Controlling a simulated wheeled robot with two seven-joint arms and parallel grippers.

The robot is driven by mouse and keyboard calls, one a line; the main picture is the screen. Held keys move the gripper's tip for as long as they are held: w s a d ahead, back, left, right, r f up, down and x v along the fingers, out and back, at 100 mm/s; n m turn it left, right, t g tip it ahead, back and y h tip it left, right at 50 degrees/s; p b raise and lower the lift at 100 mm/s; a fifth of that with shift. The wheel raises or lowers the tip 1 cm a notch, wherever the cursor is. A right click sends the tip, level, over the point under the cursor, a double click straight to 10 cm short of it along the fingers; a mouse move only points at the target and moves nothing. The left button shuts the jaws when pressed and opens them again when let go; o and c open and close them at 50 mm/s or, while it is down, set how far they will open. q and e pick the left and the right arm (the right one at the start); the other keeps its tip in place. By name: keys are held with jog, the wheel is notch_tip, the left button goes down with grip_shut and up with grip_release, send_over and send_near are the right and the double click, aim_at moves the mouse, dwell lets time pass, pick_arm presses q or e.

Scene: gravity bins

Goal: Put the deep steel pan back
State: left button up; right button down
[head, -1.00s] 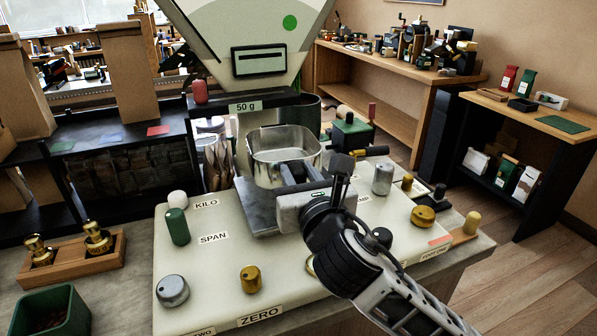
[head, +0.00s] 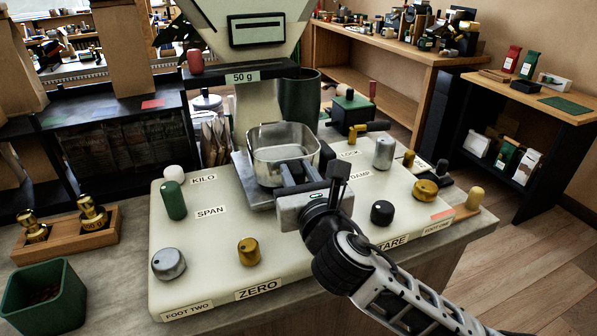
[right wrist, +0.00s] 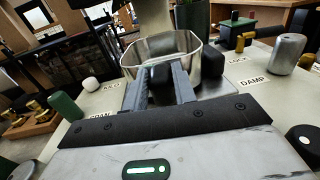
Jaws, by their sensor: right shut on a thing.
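The deep steel pan (head: 284,143) is an open, shiny, upright vessel at the middle of the head view. It is over the square steel plate (head: 243,180) of the pale dosing machine, below the "50 g" label (head: 243,77). My right gripper (head: 298,174) is shut on the pan at its near side. The pan (right wrist: 150,47) also shows in the right wrist view, in front of my fingers. The grip point is partly hidden. I cannot tell whether the pan's bottom touches the plate. My left gripper is not in view.
Knobs stand around the pan on the labelled panel, including a green one (head: 174,201) and a steel one (head: 383,153). A dark cylinder (head: 300,96) stands behind the pan. A green bin (head: 45,295) and a wooden weight block (head: 68,236) are at the left.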

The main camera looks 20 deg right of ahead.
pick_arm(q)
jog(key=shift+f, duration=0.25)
pick_arm(e)
jog(key=shift+f, duration=0.45)
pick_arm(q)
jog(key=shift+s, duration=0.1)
pick_arm(e)
jog(key=c, duration=1.1)
grip_release()
jog(key=shift+o, duration=0.2)
jog(key=shift+s, duration=0.15)
pick_arm(q)
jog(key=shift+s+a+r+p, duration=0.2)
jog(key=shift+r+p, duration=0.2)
jog(key=shift+p, duration=0.4)
pick_arm(e)
jog(key=s, duration=1.5)
jog(key=shift+s+a, duration=0.35)
jog(key=shift+a, duration=0.05)
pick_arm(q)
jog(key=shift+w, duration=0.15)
